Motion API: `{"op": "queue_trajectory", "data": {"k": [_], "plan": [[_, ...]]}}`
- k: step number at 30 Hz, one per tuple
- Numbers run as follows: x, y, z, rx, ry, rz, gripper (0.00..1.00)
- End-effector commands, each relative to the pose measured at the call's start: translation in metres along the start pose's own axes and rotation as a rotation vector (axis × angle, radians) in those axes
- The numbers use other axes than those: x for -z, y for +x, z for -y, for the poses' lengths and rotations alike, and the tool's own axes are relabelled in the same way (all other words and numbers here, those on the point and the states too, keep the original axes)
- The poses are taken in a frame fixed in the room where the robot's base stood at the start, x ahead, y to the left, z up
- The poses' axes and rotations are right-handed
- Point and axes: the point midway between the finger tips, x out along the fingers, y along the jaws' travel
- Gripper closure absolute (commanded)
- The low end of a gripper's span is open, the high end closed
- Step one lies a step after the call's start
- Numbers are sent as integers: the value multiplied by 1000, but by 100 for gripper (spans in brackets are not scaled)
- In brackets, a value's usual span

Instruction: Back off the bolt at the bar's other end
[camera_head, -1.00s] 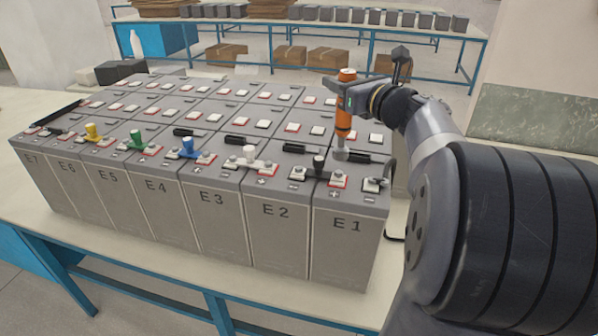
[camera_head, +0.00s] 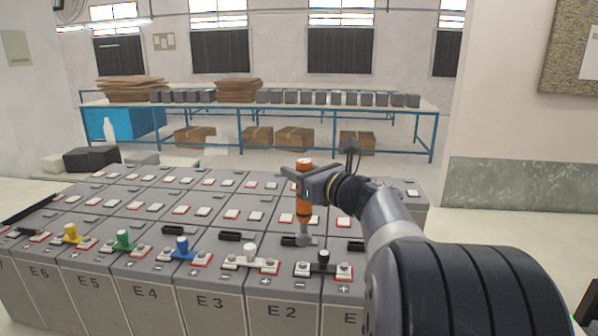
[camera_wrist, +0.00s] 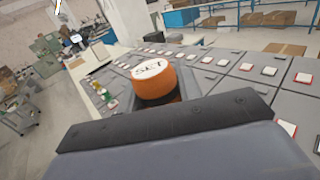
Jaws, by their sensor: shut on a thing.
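My gripper (camera_head: 312,184) is shut on an orange power tool (camera_head: 304,205), held upright with its socket down. The tool's orange top with a white marked cap (camera_wrist: 153,82) shows in the wrist view. The socket end (camera_head: 304,240) appears just above and behind the left bolt (camera_head: 302,268) of the bar with the black knob (camera_head: 323,257), in front of a black vent cap. A gap shows between socket and bolt in the picture. That bar spans E2 and E1. Its right bolt (camera_head: 344,271) sits on a red-edged terminal.
Battery rows fill the bench behind. A blue-framed table (camera_head: 270,104) with boxes stands farther back.

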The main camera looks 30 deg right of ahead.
Motion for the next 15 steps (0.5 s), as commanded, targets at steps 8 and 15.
{"op": "queue_trajectory", "data": {"k": [8, 15], "plan": [[6, 0, 0, -1, -1, 2, 100], [23, 0, 0, -1, -1, 2, 100]]}}
